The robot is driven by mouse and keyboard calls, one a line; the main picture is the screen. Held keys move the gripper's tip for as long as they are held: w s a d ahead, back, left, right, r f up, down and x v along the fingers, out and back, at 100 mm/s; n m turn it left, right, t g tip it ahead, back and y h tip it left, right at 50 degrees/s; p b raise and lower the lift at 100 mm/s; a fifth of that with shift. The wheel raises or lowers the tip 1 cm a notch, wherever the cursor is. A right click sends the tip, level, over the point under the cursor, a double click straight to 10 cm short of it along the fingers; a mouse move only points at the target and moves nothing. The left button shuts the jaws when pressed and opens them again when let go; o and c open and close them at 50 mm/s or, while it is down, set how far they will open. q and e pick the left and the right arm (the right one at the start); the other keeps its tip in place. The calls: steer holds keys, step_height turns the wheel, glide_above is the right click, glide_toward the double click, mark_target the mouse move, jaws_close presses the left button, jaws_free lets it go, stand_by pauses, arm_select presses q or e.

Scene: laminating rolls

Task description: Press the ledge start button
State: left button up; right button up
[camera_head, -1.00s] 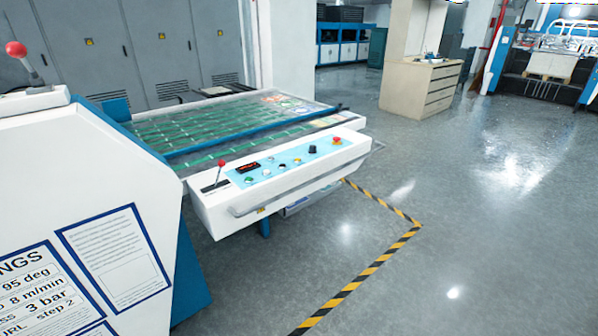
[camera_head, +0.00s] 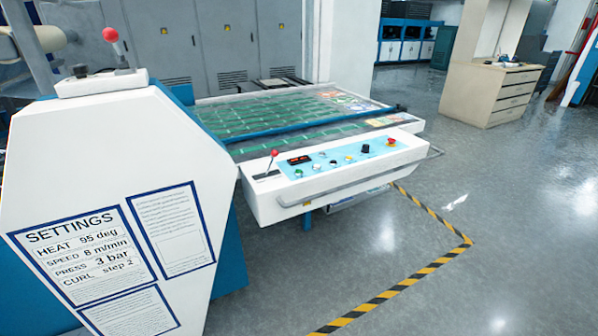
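A white ledge (camera_head: 262,205) with a light-blue control panel (camera_head: 340,158) runs along the front of the laminating machine's table. On the panel are a green button (camera_head: 299,173), several small buttons, a dark display with red digits (camera_head: 299,160), a black knob (camera_head: 366,149) and a red mushroom button (camera_head: 391,142). A red-topped lever (camera_head: 273,155) stands at the panel's left end. I cannot read the button labels, so I cannot tell which one is the start button. Neither of my grippers shows in the head view.
The white machine housing (camera_head: 130,150) with a settings sheet (camera_head: 82,255) fills the left. A grey handrail (camera_head: 345,187) runs along the ledge front. Yellow-black floor tape (camera_head: 420,275) marks the floor before it. A beige cabinet (camera_head: 490,95) stands behind. The floor at right is clear.

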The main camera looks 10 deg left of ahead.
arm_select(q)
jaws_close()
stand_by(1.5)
